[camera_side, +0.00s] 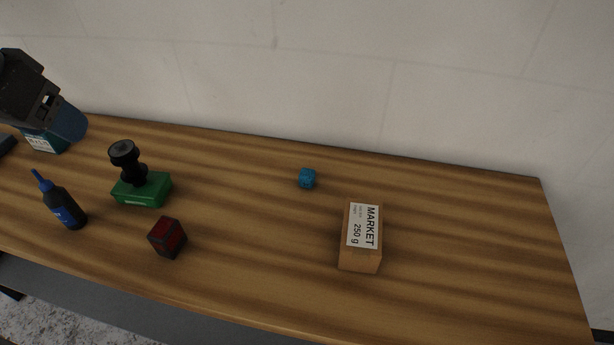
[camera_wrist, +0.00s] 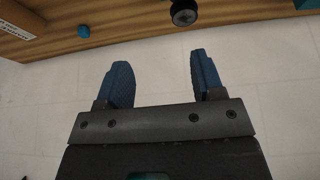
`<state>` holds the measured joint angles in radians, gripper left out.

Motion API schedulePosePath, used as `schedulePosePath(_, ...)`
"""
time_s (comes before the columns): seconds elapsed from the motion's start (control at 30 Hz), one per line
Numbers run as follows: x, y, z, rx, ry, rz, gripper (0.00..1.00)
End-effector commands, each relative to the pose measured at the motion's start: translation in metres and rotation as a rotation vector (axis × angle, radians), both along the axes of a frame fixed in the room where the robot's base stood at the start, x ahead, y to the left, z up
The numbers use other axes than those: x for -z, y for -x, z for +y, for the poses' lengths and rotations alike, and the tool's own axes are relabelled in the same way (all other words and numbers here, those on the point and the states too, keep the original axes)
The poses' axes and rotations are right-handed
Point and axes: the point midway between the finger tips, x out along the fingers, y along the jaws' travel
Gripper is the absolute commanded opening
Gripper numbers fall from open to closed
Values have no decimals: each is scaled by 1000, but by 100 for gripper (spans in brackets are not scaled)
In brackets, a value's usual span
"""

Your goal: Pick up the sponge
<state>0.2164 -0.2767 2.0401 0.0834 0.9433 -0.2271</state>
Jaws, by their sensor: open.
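No object is plainly a sponge, and I cannot tell which one is. A small teal-blue block (camera_side: 307,178) stands alone near the middle back of the wooden table; it also shows at the top left of the wrist view (camera_wrist: 83,31). A dark red block with black edges (camera_side: 167,237) sits nearer the front. My gripper (camera_side: 68,121) is at the far left of the side view, in front of a teal box. In the wrist view my gripper (camera_wrist: 163,76) is open, with its blue fingers apart and nothing between them.
A green block with a black knob handle (camera_side: 142,190), a dark blue bottle (camera_side: 65,208) and a teal labelled box (camera_side: 42,143) stand at left. A brown MARKET box (camera_side: 361,262) stands right of the middle. The table's right end is clear; a pale wall runs behind.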

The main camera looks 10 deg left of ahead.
Motion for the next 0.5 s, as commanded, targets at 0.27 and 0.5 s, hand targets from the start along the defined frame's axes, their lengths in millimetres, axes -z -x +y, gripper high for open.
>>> schedulePosePath(0.27, 16, -94, -101, 24, -5, 39, 62)
schedulePosePath(0.5, 67, -140, -204, 35, -13, 50, 62)
